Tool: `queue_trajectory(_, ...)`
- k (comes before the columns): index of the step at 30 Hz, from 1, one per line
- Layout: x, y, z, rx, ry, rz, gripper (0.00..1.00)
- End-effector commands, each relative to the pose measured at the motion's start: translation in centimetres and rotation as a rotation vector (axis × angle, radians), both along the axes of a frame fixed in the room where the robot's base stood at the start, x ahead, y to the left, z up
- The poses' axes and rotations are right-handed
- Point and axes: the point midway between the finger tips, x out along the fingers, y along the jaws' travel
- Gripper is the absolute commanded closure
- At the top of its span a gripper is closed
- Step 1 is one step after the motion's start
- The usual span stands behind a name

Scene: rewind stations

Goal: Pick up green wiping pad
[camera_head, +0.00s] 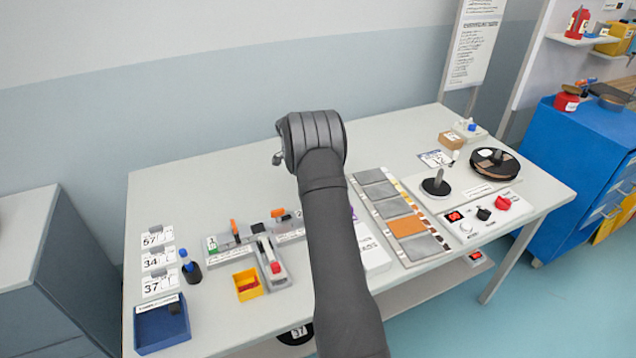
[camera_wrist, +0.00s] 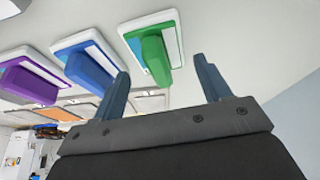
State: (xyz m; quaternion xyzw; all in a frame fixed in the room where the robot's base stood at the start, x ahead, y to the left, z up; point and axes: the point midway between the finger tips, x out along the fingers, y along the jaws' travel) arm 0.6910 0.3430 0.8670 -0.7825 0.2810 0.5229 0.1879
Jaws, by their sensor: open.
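The green wiping pad (camera_wrist: 156,58) shows in the wrist view as a block with a rounded end, on a small white-rimmed tray (camera_wrist: 172,15) with a teal strip. My gripper (camera_wrist: 161,66) is open, with one finger on each side of the green pad in the picture. Nothing is between the fingers' grip. How far the fingertips are from the pad is hard to tell. In the head view my arm hides the gripper and the green pad.
In the wrist view a blue pad (camera_wrist: 88,70) and a purple pad (camera_wrist: 30,86) sit on like trays left of the green one. In the head view, the table (camera_head: 200,190) holds a yellow bin (camera_head: 248,284), a blue bin (camera_head: 163,325) and a black reel (camera_head: 495,163).

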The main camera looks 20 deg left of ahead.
Motion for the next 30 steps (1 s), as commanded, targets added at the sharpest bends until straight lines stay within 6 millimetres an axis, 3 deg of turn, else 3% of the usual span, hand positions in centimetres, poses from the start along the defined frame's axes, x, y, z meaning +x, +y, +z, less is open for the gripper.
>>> queue_trajectory(6, 0.8, -0.9, -2.9, 0.000, 0.001, 0.000, 0.30)
queue_trajectory(12, 0.9, -0.9, -3.0, 0.000, 0.000, 0.000, 0.30)
queue_trajectory(13, 0.9, -0.9, -3.0, 0.000, 0.000, 0.000, 0.32)
queue_trajectory(18, 0.9, -0.9, -3.0, 0.000, 0.000, 0.000, 0.64)
queue_trajectory(30, 0.9, -0.9, -2.2, 0.001, -0.001, -0.001, 0.64)
